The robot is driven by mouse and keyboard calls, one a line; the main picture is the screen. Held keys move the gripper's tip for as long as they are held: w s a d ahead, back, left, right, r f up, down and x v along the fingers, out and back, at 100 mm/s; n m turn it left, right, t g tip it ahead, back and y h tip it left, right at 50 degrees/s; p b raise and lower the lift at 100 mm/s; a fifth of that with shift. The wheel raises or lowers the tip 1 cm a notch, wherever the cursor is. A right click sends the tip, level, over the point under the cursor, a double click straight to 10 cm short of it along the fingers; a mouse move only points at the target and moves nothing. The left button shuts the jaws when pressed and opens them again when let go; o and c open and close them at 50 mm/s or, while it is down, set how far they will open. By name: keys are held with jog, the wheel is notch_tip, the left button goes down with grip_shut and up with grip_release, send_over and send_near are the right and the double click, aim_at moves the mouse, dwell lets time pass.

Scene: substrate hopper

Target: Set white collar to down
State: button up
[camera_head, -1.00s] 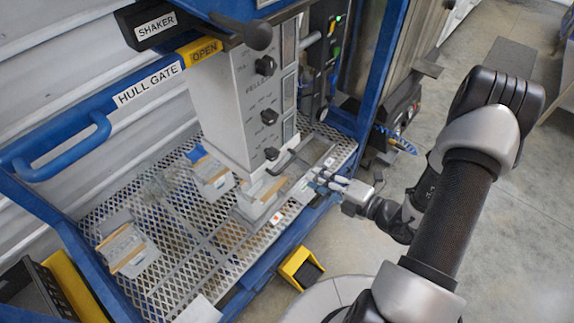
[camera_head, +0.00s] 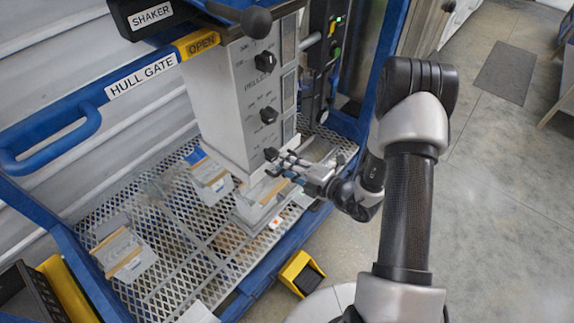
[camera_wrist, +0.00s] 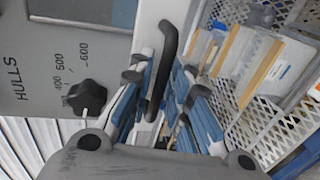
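The white collar (camera_wrist: 152,25) shows in the wrist view as a pale band beside the grey hopper face, with a curved black handle (camera_wrist: 168,60) on it. In the head view the collar (camera_head: 259,187) is at the foot of the grey hopper box (camera_head: 240,100), partly hidden by my gripper. My gripper (camera_head: 279,162) is at the lower right of the box. In the wrist view my gripper (camera_wrist: 166,75) is open, with its blue-padded fingers on either side of the handle. A gap shows, and I cannot tell whether a finger touches the handle.
Black knobs (camera_head: 268,115) stick out of the hopper face close by; another knob (camera_wrist: 87,97) is near the left finger. Bags (camera_head: 125,254) lie on the mesh deck (camera_head: 190,240). A blue frame rail (camera_head: 262,262) edges the deck. Open floor is at right.

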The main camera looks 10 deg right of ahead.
grip_shut()
dwell(0.4)
notch_tip(320, 180, down, 4)
jog(key=shift+s+f+b, duration=0.1)
jog(key=shift+b, duration=0.9)
grip_release()
